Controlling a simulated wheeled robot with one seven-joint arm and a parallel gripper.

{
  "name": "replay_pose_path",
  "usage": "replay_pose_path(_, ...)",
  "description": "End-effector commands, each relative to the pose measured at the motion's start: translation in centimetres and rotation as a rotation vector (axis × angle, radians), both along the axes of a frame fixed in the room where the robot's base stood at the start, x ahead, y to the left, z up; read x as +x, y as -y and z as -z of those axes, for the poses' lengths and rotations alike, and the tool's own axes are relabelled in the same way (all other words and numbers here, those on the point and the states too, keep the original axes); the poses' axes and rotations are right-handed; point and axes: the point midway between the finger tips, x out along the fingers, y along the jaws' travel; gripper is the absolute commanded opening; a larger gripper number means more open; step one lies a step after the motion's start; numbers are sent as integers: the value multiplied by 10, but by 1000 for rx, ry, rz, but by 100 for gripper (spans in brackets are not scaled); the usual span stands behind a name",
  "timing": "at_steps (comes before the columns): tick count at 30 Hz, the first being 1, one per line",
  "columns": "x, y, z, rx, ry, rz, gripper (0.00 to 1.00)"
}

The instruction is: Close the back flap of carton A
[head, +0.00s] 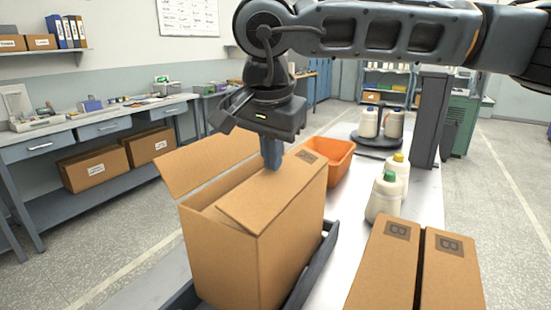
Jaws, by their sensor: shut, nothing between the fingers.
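Carton A (225,255) is a tall brown cardboard box at the centre of the head view. Its left flap (205,163) stands open, slanting up and outward. A gap into the carton shows between these flaps. My gripper (272,164) points down at the far part of the carton top, fingers shut and empty. I cannot tell whether its tips touch the cardboard. The back end of the carton is partly hidden behind my gripper.
Carton B (385,262), with its top closed, stands at the lower right. An orange bin (338,160) sits behind carton A. White bobbins (384,200) with green and yellow tops stand to the right. A dark post (430,120) rises behind them. Carton A sits in a dark tray (318,262).

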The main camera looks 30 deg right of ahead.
Motion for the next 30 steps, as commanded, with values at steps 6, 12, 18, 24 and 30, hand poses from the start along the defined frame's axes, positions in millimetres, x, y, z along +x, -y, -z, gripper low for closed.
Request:
replay_pose_path(6,8,-5,18,-2,3,1,0)
replay_pose_path(12,12,-8,20,-1,0,1,0)
replay_pose_path(18,12,-8,19,-1,-1,0,0)
replay_pose_path(24,12,-8,19,-1,-1,0,0)
replay_pose_path(30,12,-8,14,-1,1,0,0)
